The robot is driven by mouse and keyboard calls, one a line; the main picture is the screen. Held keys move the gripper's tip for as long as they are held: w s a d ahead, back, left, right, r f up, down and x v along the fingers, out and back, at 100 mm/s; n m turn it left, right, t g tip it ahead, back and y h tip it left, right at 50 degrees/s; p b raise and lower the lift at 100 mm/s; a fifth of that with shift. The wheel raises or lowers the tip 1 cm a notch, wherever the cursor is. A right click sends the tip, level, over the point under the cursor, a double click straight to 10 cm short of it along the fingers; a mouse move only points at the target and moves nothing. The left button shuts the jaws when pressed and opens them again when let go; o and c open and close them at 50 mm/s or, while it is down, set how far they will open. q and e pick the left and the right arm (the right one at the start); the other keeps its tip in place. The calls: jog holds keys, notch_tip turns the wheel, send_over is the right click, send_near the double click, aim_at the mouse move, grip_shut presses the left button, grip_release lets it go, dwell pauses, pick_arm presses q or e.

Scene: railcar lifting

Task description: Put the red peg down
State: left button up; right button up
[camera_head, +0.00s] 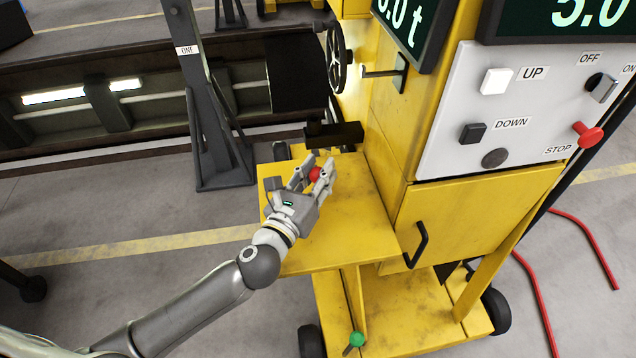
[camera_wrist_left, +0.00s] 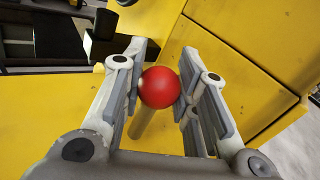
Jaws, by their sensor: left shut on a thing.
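The red peg has a round red head (camera_head: 315,174) and a pale shaft. In the left wrist view its head (camera_wrist_left: 160,87) sits between my finger pads and the shaft (camera_wrist_left: 143,122) runs below it. My left gripper (camera_head: 313,167) is shut on the peg, over the yellow shelf (camera_head: 350,232) of the lifting column. The shaft's lower end is hidden, so I cannot tell whether it touches the shelf. My right gripper is not in view.
A black bar (camera_head: 334,134) juts out just behind the shelf. The control panel (camera_head: 510,105) and a door handle (camera_head: 419,246) are to the right. A green-headed pin (camera_head: 357,339) stands low on the base. The shelf's front part is clear.

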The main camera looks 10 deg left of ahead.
pick_arm(q)
jog(key=shift+f+b, duration=0.45)
jog(key=shift+f, duration=1.05)
jog(key=shift+f, duration=0.1)
jog(key=o, duration=1.1)
jog(key=shift+c, duration=0.2)
jog(key=b+v, duration=0.2)
jog(key=v, duration=0.8)
jog(key=shift+s+a, duration=0.1)
jog(key=shift+v, duration=0.9)
